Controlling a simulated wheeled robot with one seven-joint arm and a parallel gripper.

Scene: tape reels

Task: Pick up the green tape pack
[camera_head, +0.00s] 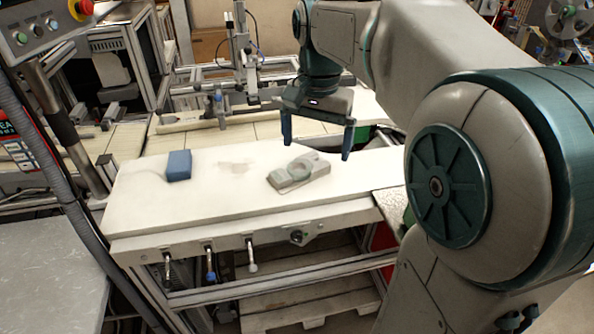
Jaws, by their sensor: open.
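My gripper (317,146) is above and slightly behind this pack, fingers pointing down and spread wide. Nothing is between the fingers, and they appear apart from the pack.
A blue block (179,165) stands on the left part of the white table (190,212). A metal fixture with a post (243,55) stands behind the table. The table's front and middle are mostly clear. A control box with buttons (45,28) is at the upper left.

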